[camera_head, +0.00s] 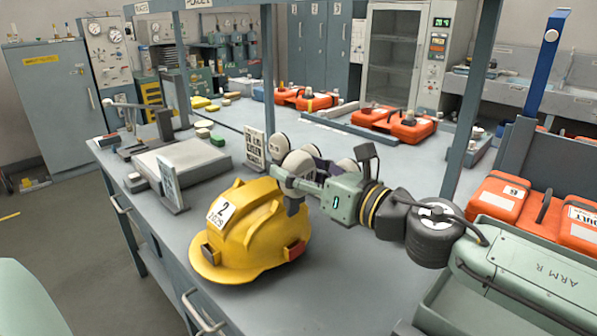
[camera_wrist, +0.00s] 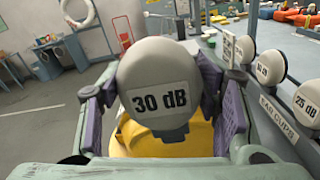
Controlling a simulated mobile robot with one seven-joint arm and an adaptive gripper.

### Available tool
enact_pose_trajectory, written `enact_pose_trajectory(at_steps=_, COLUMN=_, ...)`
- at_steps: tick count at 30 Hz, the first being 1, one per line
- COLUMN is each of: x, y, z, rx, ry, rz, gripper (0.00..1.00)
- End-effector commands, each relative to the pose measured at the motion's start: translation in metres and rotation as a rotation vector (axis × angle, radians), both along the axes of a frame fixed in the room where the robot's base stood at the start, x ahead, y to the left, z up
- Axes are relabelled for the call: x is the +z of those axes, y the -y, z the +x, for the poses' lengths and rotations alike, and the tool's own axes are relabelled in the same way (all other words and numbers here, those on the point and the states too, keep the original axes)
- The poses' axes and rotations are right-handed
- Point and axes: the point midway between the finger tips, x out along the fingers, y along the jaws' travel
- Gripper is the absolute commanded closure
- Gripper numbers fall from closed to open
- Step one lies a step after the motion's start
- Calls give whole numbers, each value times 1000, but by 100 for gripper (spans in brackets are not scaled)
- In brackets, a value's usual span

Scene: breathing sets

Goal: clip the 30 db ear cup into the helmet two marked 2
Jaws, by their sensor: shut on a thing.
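The 30 dB ear cup (camera_wrist: 158,72) is a pale round cup with its label facing the wrist camera. My gripper (camera_wrist: 162,88) is shut on it, with purple pads on both sides. The cup's dark lower tab points down towards yellow helmet shell (camera_wrist: 130,142); whether they touch I cannot tell. In the head view, helmet two (camera_head: 250,225) is yellow, marked 2, and sits on the bench near its front edge. My gripper (camera_head: 284,184) is at the helmet's upper right side. I cannot surely tell the held cup from the pale cups behind it there.
An ear cup rack (camera_wrist: 278,122) holds other cups, including a 25 dB one (camera_wrist: 306,102), close on the right in the wrist view. A grey plate-like stand (camera_head: 180,165) is left of the helmet. Orange cases (camera_head: 497,198) stand at right. A bench post (camera_head: 470,110) rises behind my arm.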

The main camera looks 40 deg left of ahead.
Motion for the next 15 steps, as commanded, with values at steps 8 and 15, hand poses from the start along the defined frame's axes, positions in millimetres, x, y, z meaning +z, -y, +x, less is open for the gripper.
enact_pose_trajectory(at_steps=8, x=-20, y=2, z=0, rx=1, ry=5, rz=0, gripper=73)
enact_pose_trajectory(at_steps=15, x=-44, y=2, z=0, rx=1, ry=4, rz=0, gripper=73)
